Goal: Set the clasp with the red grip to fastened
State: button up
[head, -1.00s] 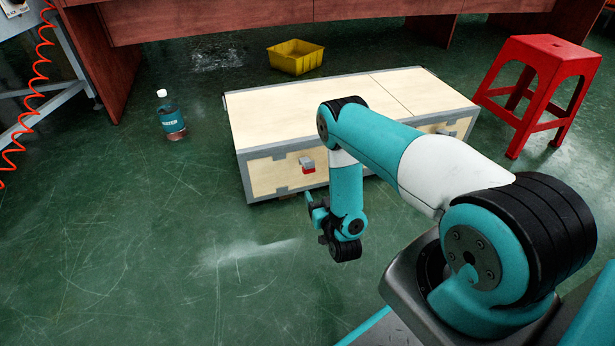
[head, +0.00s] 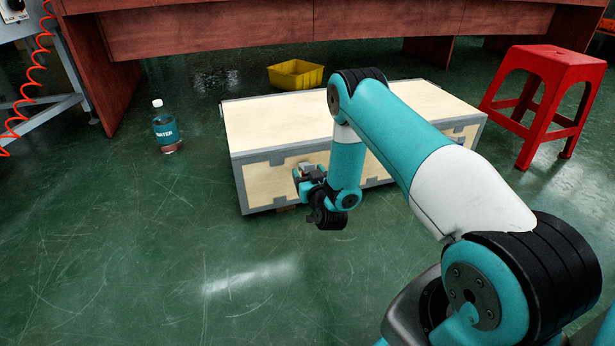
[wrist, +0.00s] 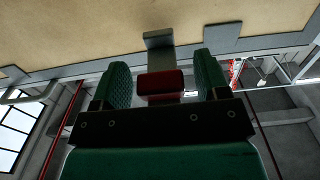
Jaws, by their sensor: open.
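The wooden box (head: 270,120) with grey metal edging stands on the floor, its front face towards me. The clasp with the red grip (wrist: 160,84) is on that front, at the left; in the head view its grip is mostly hidden by my gripper. The wrist view shows the red grip between my two green fingers, with the grey clasp plate (wrist: 158,40) against the wood beyond. My gripper (head: 307,178) is open around the red grip, with visible gaps at the sides. Whether the fingers touch it I cannot tell.
A second, partly hidden clasp (head: 459,143) is at the right of the box front. A water bottle (head: 166,128) stands left of the box, a yellow bin (head: 296,76) behind it, and a red stool (head: 553,72) to the right. The floor in front is clear.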

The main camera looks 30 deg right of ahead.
jog(key=shift+w+d, duration=0.15)
jog(key=shift+w, duration=0.45)
